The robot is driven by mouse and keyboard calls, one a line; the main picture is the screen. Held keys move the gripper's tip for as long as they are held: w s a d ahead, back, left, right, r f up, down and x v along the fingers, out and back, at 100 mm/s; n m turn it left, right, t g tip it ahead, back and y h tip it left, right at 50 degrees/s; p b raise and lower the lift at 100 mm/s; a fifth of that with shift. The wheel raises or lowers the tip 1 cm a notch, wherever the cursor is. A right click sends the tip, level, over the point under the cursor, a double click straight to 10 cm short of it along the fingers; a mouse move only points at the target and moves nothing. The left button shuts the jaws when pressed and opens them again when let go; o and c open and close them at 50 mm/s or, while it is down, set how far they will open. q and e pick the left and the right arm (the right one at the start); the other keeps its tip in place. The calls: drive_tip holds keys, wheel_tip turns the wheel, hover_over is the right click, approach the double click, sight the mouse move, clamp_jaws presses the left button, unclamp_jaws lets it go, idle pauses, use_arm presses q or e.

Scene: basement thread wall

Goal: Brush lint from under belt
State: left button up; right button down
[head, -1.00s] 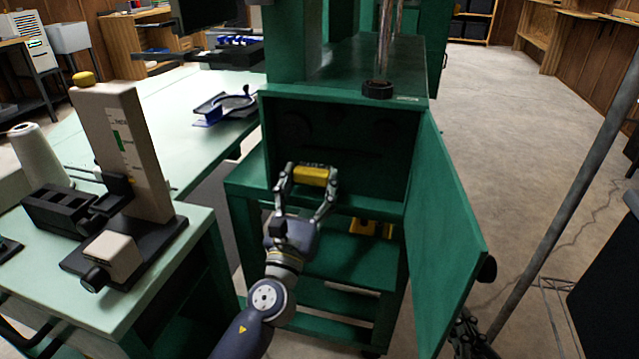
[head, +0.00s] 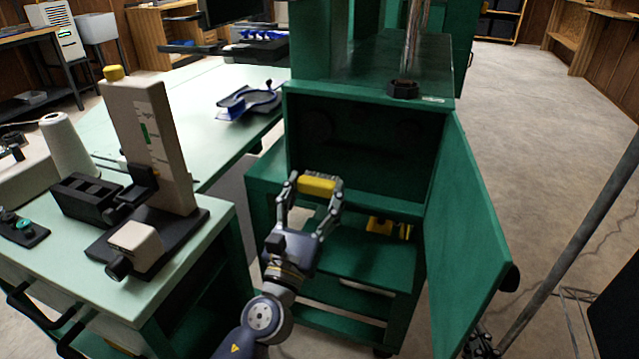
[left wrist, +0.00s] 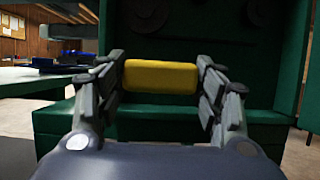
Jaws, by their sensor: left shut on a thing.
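My left gripper (head: 313,190) is shut on a yellow brush (head: 317,185), its dark bristles facing the cabinet. The brush also shows between the fingers in the left wrist view (left wrist: 160,77). Gripper and brush are in front of the lower left part of the open compartment (head: 370,150) in the green machine cabinet. Round pulley shapes show faintly on the compartment's dark back wall, also in the left wrist view (left wrist: 150,14). I cannot clearly make out the belt or any lint. A dark part at the bottom edge appears to be my right gripper (head: 482,346); its jaws are unclear.
The green door (head: 468,240) stands open on the right. A yellow object (head: 380,226) lies on the shelf below. A pale worktable (head: 215,225) with a beige gauge device (head: 150,140) stands at left. A slanted grey pole (head: 575,250) rises at right.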

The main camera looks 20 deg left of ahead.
use_arm(q)
drive_tip(key=shift+s, duration=0.55)
drive_tip(key=shift+s, duration=1.55)
